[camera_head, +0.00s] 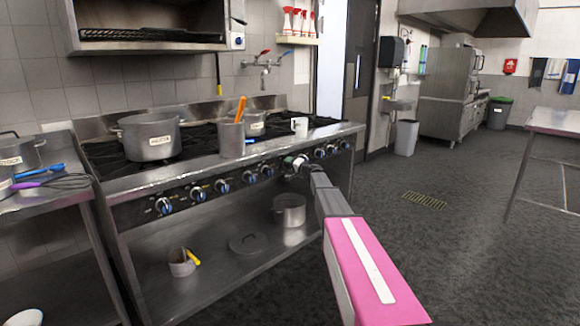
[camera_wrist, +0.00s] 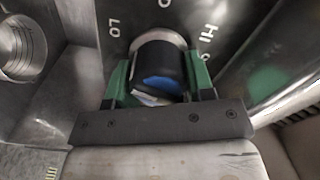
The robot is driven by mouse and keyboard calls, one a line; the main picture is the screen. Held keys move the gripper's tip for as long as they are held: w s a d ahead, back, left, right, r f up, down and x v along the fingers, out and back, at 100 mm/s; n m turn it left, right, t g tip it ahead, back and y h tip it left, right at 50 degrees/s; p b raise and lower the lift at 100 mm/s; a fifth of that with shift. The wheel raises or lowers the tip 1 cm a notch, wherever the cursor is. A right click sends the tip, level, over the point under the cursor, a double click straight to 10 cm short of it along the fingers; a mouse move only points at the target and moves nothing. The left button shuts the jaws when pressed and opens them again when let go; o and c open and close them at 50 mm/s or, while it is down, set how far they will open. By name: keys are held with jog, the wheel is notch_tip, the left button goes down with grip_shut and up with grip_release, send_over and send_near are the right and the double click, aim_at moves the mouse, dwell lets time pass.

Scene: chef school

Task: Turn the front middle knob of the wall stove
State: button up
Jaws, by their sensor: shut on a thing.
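The wall stove (camera_head: 130,185) has a dark front panel with a row of several black knobs with blue marks. My gripper (camera_head: 294,163) is at that panel, right of the middle of the row. In the wrist view my gripper (camera_wrist: 160,85) has its green fingers on both sides of one knob (camera_wrist: 158,68) and is shut on it. The knob is black with a blue mark and a silver ring behind it. "LO" and "HI" are printed on the panel around it. In the head view the gripper hides most of this knob.
A large pot (camera_head: 150,137), an orange-handled utensil in a metal container (camera_head: 231,140) and a white mug (camera_head: 299,126) stand on the stove top. A pot (camera_head: 289,210) sits on the shelf below. The floor to the right is open, with a steel table (camera_head: 553,121) beyond.

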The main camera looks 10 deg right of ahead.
dwell(0.4)
jog(key=o, duration=0.9)
jog(key=shift+s, duration=0.1)
jog(key=v, duration=1)
jog(key=shift+s+d, duration=0.2)
jog(key=shift+s, duration=0.05)
